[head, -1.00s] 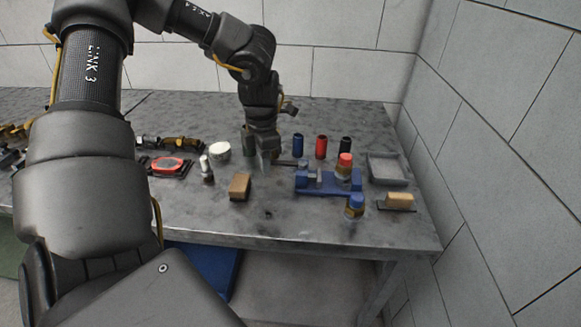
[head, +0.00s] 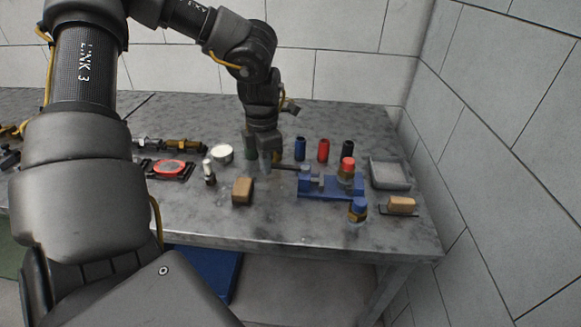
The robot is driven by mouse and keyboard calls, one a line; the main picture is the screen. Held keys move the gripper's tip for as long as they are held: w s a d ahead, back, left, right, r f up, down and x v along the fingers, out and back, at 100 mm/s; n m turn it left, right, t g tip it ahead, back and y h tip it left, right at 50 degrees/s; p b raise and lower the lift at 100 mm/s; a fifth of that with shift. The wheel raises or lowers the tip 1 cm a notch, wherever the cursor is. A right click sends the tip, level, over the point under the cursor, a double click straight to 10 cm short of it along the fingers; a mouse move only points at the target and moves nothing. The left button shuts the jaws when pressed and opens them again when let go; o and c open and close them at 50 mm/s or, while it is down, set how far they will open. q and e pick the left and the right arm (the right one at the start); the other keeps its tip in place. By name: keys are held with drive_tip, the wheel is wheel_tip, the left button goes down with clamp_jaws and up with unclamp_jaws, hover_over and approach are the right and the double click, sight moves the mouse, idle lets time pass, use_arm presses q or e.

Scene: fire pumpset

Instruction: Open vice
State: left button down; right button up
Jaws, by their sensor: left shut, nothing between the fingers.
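The blue vice (head: 322,190) sits on the right part of the grey metal table. A dark handle bar (head: 287,168) sticks out from its left side. A part with a red top (head: 347,165) stands in or against the vice; I cannot tell if the jaws touch it. My left gripper (head: 265,168) points down just left of the handle's end, with its fingers shut and empty. I cannot tell whether the fingertips touch the handle. My right gripper is not in view.
Blue, red and black cylinders (head: 323,150) stand behind the vice. A grey tray (head: 390,174) and a brush-like block (head: 401,205) lie right. A blue-capped part (head: 357,209) stands in front. A brown block (head: 242,190) and white round tin (head: 222,153) are left.

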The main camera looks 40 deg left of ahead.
use_arm(q)
drive_tip(key=r+p, duration=0.1)
drive_tip(key=d+r+p, duration=0.1)
drive_tip(key=r, duration=0.1)
drive_tip(key=d+r+p, duration=0.1)
drive_tip(key=shift+w+d+r, duration=0.15)
drive_tip(key=shift+w+d, duration=0.1)
drive_tip(key=shift+w, duration=0.1)
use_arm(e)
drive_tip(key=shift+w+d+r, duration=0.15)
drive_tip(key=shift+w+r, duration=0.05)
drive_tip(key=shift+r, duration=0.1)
use_arm(q)
drive_tip(key=shift+r, duration=0.1)
